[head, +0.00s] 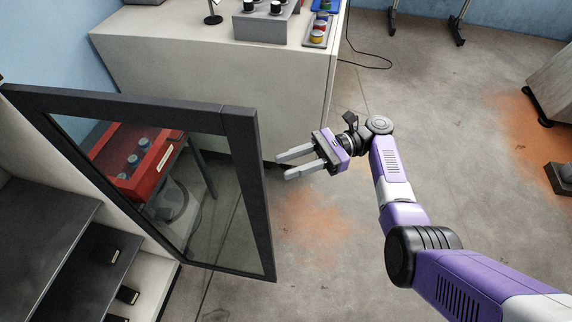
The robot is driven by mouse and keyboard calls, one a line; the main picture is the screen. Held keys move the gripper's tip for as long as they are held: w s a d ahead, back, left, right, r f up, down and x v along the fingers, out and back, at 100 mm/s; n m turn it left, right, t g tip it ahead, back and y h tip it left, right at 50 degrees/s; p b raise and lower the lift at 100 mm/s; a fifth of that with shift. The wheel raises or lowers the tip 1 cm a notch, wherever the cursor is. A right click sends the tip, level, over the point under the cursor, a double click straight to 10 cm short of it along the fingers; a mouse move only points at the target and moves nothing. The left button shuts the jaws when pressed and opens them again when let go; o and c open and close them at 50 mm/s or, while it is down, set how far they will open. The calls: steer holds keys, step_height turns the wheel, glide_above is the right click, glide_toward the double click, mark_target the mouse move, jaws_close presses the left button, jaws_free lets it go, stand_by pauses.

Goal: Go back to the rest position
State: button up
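My gripper (298,163) is at the middle of the head view, at the end of my purple and white arm. Its two grey fingers point left and are spread apart with nothing between them. It hangs over open floor, just right of an open glass door with a dark frame (241,165). A clear gap shows between the fingertips and the door frame. No object is held.
Through the glass shows a red box (160,160) with several grey-topped cylinders. Dark shelves (45,245) fill the lower left. A pale bench (190,70) with a grey block and a tray (320,30) stands behind. Floor at right is mostly clear.

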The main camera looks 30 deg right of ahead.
steer(key=shift+w, duration=0.1)
stand_by(0.3)
steer(key=w+d+f+n+t+h, duration=0.1)
steer(key=w+d+f+t+h, duration=0.4)
steer(key=w+f+t+h, duration=0.4)
steer(key=s+d+f+n+t+h, duration=0.3)
steer(key=s+d+f+n+h, duration=0.15)
steer(key=s+h, duration=0.3)
steer(key=s+a+r+n+t+h, duration=0.1)
steer(key=s+a+r+n, duration=0.1)
steer(key=s+r+n, duration=0.5)
steer(key=s+a+r+n+t+h, duration=0.1)
steer(key=s+a+r+t, duration=0.3)
steer(key=s, duration=0.8)
steer(key=s+a+r+n+g+h, duration=0.1)
steer(key=s+r+n, duration=0.3)
steer(key=s+r, duration=0.4)
steer(key=s+a+f+g+y, duration=0.1)
steer(key=s+a, duration=0.1)
steer(key=s, duration=0.7)
steer(key=shift+s+a+n+g, duration=0.15)
steer(key=shift+a+n+g, duration=0.05)
steer(key=shift+n+g, duration=0.25)
